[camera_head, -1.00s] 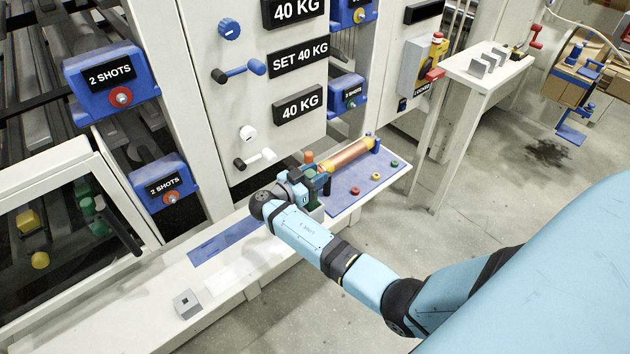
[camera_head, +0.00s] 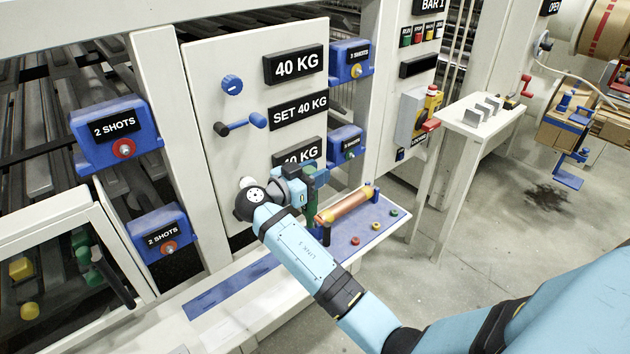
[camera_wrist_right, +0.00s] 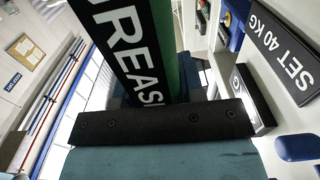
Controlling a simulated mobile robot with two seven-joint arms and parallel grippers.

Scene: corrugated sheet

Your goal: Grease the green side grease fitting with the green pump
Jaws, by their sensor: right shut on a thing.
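My right gripper (camera_head: 308,178) is shut on the green pump (camera_head: 311,200) and holds it above the bench, in front of the white panel. In the right wrist view the green pump (camera_wrist_right: 172,40) has a black label with white letters, partly cut off, that seem to read GREASE. A blue box (camera_head: 345,142) right of the panel carries a small fitting that looks green (camera_head: 350,155); its label is too small to read surely. The pump is left of and below this box, apart from it as far as I can tell. My left gripper is out of view.
Blue boxes with red fittings (camera_head: 103,132) (camera_head: 157,233) stand at left, and one with a yellow fitting (camera_head: 350,62) above. A copper-coloured cylinder (camera_head: 345,205) lies over the blue mat (camera_head: 362,235). A narrow white table (camera_head: 470,118) stands at right.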

